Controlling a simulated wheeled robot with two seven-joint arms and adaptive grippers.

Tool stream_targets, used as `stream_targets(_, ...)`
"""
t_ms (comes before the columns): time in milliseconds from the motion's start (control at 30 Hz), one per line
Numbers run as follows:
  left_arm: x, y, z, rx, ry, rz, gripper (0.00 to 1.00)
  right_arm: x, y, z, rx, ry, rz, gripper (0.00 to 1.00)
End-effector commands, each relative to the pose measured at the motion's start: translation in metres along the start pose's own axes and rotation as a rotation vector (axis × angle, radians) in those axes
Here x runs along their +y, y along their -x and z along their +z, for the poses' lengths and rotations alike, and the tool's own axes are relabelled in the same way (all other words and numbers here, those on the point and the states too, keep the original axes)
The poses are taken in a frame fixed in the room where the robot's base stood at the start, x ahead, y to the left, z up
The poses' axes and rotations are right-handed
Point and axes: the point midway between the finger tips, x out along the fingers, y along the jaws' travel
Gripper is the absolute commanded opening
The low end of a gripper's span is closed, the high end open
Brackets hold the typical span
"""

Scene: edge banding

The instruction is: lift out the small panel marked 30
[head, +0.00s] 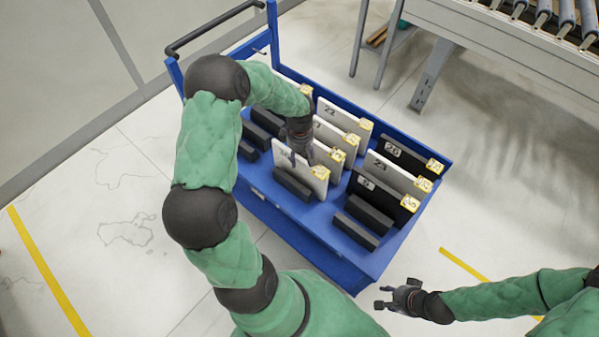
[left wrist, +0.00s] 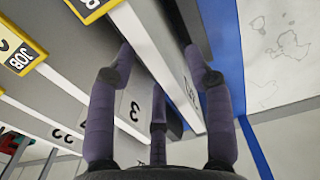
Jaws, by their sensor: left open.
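A small white panel (head: 308,180) with a yellow tag stands upright in the front row of the blue cart, behind a black block. It also shows in the left wrist view (left wrist: 165,60), where a marking on its face is too oblique to read surely; it may be 30. My left gripper (head: 301,150) is over this panel, pointing down. In the left wrist view its open fingers (left wrist: 159,52) lie on either side of the panel's edge, with visible gaps. My arm and hand hide part of the rows behind. My right gripper (head: 382,297) is open and empty, in front of the cart.
The blue cart (head: 290,225) holds several other upright panels, including white ones marked 22 (head: 345,118) and 24 (head: 395,173) and a black one marked 26 (head: 402,153). Black blocks separate them. A roller conveyor (head: 500,40) stands at the back right.

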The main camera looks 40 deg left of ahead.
Motion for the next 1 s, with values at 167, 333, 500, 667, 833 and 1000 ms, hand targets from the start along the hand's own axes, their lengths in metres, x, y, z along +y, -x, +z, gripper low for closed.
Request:
stream_targets(167,-0.001,-0.029,0.002,-0.002,0.001,-0.002,0.52,0.005,-0.015,0.000,0.000,0.000,0.000,0.40)
stream_targets(333,-0.001,-0.034,0.002,-0.001,0.001,-0.001,0.52,0.006,-0.016,-0.001,0.000,0.000,0.000,0.40)
stream_targets(500,-0.001,-0.033,0.002,-0.001,0.001,0.000,0.40,0.006,-0.016,-0.001,0.000,0.000,0.000,0.40)
stream_targets(667,-0.001,-0.033,0.002,-0.001,0.001,-0.001,0.00,0.006,-0.016,-0.001,0.000,0.000,0.000,0.40)
stream_targets(833,0.000,-0.033,0.001,0.000,0.001,0.001,0.00,0.006,-0.016,-0.001,0.000,0.000,0.000,0.40)
stream_targets(1000,0.000,-0.032,0.001,0.000,0.001,0.001,0.00,0.005,-0.015,-0.001,0.000,0.000,0.000,0.40)
